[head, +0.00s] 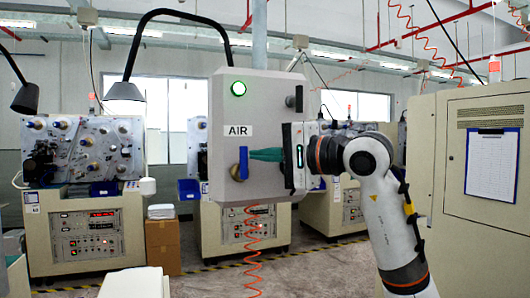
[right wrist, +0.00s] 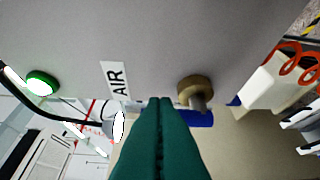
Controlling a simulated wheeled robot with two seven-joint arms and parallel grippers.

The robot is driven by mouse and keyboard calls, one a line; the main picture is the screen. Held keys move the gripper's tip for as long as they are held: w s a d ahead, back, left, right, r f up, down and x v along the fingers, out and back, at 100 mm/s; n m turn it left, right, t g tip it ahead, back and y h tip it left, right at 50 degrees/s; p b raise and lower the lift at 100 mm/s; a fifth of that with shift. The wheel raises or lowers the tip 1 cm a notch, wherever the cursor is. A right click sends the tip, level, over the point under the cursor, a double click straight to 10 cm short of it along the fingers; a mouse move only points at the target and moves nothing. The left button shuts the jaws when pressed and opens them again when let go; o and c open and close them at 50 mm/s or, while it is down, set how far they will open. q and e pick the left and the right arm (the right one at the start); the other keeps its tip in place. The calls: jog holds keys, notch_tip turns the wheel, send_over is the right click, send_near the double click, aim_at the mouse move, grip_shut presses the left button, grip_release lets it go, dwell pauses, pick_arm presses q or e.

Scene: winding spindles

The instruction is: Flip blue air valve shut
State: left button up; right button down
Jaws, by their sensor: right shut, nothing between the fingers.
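The blue air valve handle (head: 243,163) stands upright on the front of a grey box (head: 220,100), below the AIR label (head: 238,130). In the right wrist view the blue handle (right wrist: 198,119) shows beside my fingertips, partly hidden behind them, with a brass fitting (right wrist: 195,90) at its pivot. My right gripper (head: 252,154) comes in from the right with its green fingers shut and empty. Its tips are right at the handle's upper part; I cannot tell whether they touch. The shut fingers also fill the lower middle of the right wrist view (right wrist: 160,101). My left gripper is not in view.
A lit green lamp (head: 238,88) sits above the label on the box. A red coiled hose (head: 253,255) hangs below it. A beige cabinet (head: 465,230) stands at the right, close to my right arm. Winding machines (head: 80,150) stand behind.

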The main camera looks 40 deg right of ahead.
aim_at(246, 149)
jog(key=shift+r, duration=0.1)
jog(key=n+p, duration=0.1)
jog(key=p, duration=0.1)
jog(key=a+n+g+p, duration=0.1)
jog(key=p, duration=0.1)
jog(key=a+r+n+g+h+p, duration=0.1)
jog(key=p, duration=0.1)
jog(key=shift+w+a, duration=0.15)
jog(key=shift+w, duration=0.1)
jog(key=shift+w+a+p, duration=0.1)
jog(key=shift+a+p, duration=0.25)
jog(key=shift+a, duration=0.2)
jog(key=shift+w+a+f+b, duration=0.15)
jog(key=shift+a+f+b, duration=0.15)
jog(key=shift+a, duration=0.25)
jog(key=shift+w+a+f+b, duration=0.2)
jog(key=shift+a+f+b, duration=0.15)
jog(key=shift+a, duration=0.25)
jog(key=shift+w+a+f+b, duration=0.15)
jog(key=shift+a+f+b, duration=0.15)
jog(key=shift+a, duration=0.25)
